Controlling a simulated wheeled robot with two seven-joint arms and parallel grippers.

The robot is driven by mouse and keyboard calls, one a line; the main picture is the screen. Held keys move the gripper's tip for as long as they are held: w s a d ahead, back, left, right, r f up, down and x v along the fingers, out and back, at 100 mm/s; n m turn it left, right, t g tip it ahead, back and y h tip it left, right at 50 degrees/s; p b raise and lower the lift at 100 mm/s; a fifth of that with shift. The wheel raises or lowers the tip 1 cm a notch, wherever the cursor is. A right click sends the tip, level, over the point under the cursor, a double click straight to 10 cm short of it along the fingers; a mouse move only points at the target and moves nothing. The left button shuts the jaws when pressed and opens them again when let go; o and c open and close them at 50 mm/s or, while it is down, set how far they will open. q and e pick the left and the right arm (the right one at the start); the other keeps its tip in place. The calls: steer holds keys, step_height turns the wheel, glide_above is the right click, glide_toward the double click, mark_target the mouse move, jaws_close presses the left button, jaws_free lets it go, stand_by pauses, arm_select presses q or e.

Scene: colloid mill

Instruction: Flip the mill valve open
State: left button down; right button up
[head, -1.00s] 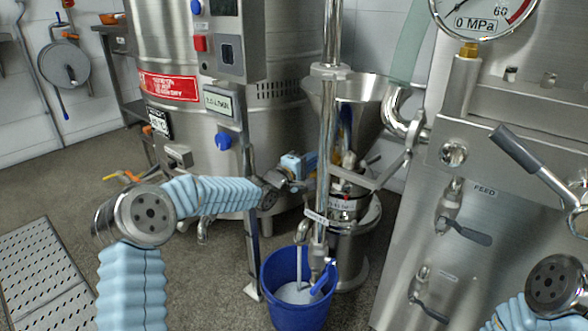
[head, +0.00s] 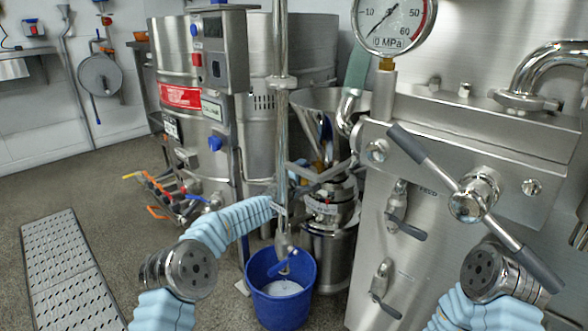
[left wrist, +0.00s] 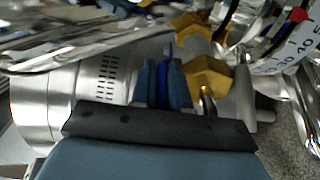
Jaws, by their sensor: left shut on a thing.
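The colloid mill stands in the middle of the head view, with a steel hopper (head: 312,98) above a round steel body (head: 328,212). My left arm reaches toward the mill from the lower left. Its gripper is mostly hidden behind the upright steel pipe (head: 282,110) in the head view. In the left wrist view my left gripper (left wrist: 164,86) is shut on a thin blue handle (left wrist: 168,52), with yellow-gold fittings (left wrist: 208,76) right beside the fingers. How far the handle is turned cannot be told. My right gripper is out of view.
A blue bucket (head: 280,312) with pale liquid stands on the floor below the pipe. A steel machine (head: 460,270) with a gauge and long-armed lever (head: 418,150) fills the right side. A large tank (head: 180,65) stands behind left.

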arm_select(q)
steer(key=shift+f, duration=0.1)
steer(key=c, duration=1.2)
jaws_free()
steer(key=v, duration=1.2)
